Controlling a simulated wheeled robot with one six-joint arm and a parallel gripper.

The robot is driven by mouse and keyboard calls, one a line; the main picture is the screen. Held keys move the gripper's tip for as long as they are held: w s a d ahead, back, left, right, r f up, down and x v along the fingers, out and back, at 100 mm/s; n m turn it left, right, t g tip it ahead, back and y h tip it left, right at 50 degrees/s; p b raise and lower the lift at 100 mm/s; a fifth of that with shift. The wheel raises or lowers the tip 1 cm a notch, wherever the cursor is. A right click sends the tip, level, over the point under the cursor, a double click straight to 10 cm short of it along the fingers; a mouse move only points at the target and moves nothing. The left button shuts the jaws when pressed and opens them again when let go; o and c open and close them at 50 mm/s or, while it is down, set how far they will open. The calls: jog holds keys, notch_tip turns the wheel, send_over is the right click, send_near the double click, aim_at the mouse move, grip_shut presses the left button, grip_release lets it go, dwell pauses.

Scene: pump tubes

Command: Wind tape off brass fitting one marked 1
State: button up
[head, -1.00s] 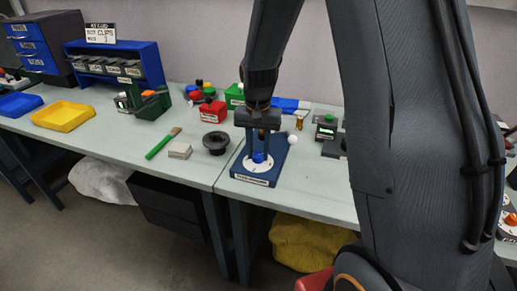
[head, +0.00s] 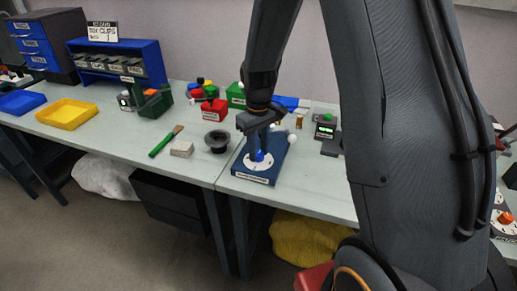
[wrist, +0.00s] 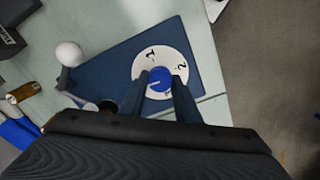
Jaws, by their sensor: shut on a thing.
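My gripper (head: 259,153) points down over a blue base (head: 240,170) near the front edge of the bench. It is shut on a blue knob (wrist: 160,80) in the middle of a white dial (wrist: 145,60). The dial carries black marks, and 1 and 2 can be read in the wrist view. A lever with a white ball (wrist: 68,54) stands on the same base; the ball (head: 292,138) also shows in the head view. A small brass fitting (head: 299,121) stands behind the base, and a brass piece (wrist: 22,92) lies left in the wrist view. No number or tape can be made out on them.
A black round holder (head: 217,141), a pale block (head: 182,149) and a green-handled brush (head: 165,141) lie left of the base. A red box (head: 214,111) and a green box (head: 236,95) stand behind. A dark device with a green display (head: 325,130) is at right.

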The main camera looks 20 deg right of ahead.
aim_at(259, 153)
jog(key=shift+n, duration=0.7)
jog(key=o, duration=1)
jog(key=shift+o, duration=0.2)
jog(key=shift+r, duration=0.15)
jog(key=shift+r+b, duration=0.9)
jog(key=shift+r, duration=2.9)
